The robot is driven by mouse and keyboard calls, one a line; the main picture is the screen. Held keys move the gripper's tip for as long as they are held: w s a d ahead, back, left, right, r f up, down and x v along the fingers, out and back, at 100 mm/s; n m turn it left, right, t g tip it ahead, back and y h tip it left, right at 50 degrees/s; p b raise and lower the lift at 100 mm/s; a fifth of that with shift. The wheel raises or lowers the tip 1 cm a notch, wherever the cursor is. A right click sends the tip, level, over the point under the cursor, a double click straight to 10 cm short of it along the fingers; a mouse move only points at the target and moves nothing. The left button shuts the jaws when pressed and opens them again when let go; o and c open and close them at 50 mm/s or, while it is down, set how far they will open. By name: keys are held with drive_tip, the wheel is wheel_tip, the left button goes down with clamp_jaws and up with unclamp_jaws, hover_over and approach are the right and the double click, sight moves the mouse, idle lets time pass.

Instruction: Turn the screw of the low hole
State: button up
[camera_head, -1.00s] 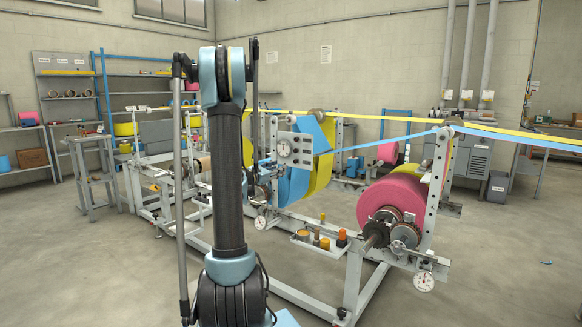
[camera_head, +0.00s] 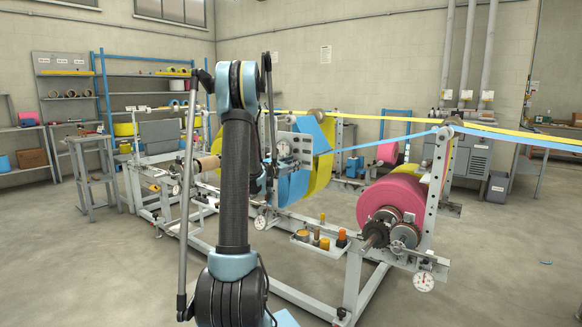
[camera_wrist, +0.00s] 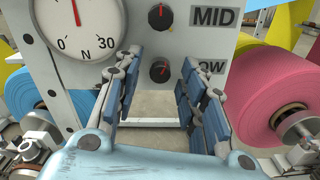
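The low screw (camera_wrist: 160,71) is a dark round knob with a red mark, set in the light grey panel (camera_wrist: 178,44) beside a partly hidden "LOW" label (camera_wrist: 212,68). My gripper (camera_wrist: 162,60) is open in the wrist view, its blue-padded fingers standing left and right of the low screw with gaps on both sides. The mid screw (camera_wrist: 160,16), with its "MID" label (camera_wrist: 221,16), is above. A dial gauge (camera_wrist: 85,22) marked 30 and N is at upper left. In the head view my arm hides part of the panel, and the fingertips cannot be made out.
A pink roll (camera_wrist: 272,90) is to the right in the wrist view; it also shows in the head view (camera_head: 391,200). Metal fittings (camera_wrist: 303,130) stand at its near end. A tray with small cylinders (camera_head: 318,241) is on the machine frame.

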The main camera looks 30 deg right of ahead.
clamp_jaws()
drive_tip(key=shift+m, duration=0.4)
drive_tip(key=m, duration=2.2)
drive_tip(key=shift+s, duration=0.1)
idle(0.3)
